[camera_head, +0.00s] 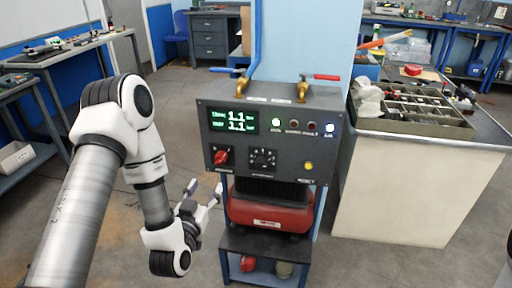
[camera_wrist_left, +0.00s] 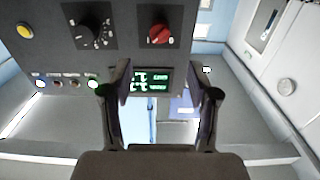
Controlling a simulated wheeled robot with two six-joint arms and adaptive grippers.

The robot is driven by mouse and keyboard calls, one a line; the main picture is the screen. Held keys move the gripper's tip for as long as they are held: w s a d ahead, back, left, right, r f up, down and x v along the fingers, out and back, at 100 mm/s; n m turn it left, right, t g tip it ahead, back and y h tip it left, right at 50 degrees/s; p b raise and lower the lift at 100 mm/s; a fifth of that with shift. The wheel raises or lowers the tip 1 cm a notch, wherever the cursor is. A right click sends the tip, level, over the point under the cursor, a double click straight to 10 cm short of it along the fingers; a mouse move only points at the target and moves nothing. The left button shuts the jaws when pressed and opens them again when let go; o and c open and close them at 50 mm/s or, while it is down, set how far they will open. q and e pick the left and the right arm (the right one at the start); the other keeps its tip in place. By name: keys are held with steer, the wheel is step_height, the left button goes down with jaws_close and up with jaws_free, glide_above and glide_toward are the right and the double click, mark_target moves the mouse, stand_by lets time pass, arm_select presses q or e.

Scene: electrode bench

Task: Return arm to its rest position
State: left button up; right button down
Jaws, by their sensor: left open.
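My left arm comes in from the left in the head view and bends downward. Its left gripper (camera_head: 203,190) is open and empty, low and just left of a grey control panel (camera_head: 225,170). In the left wrist view the two fingers of the left gripper (camera_wrist_left: 160,85) stand apart with nothing between them. The panel shows upside down there, with its red knob (camera_wrist_left: 160,34), black dial (camera_wrist_left: 96,25) and green-lit display (camera_wrist_left: 153,80). I cannot see contact between the fingers and the panel. My right gripper is not in view.
Two brass valves with a blue handle (camera_head: 222,70) and a red handle (camera_head: 327,77) top the panel. A red tank (camera_head: 270,208) sits beneath it. A parts tray (camera_head: 420,126) rests on a cabinet at right. Open floor lies left of the panel.

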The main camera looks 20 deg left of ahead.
arm_select(q)
steer(key=s+d+f+m+g+h+p, duration=0.4)
steer(key=s+d+f+g+p, duration=0.25)
steer(key=d+f, duration=0.3)
steer(key=s+f+g, duration=0.3)
steer(key=s, duration=0.3)
steer(key=s+d+f+n+g, duration=0.1)
steer(key=s+f+g, duration=0.2)
steer(key=s, duration=0.3)
steer(key=s+f+g+p, duration=0.1)
steer(key=s+f+g, duration=0.3)
steer(key=s, duration=0.3)
steer(key=shift+d+n+g, duration=0.3)
steer(key=shift+n+g, duration=0.1)
steer(key=shift+g, duration=0.05)
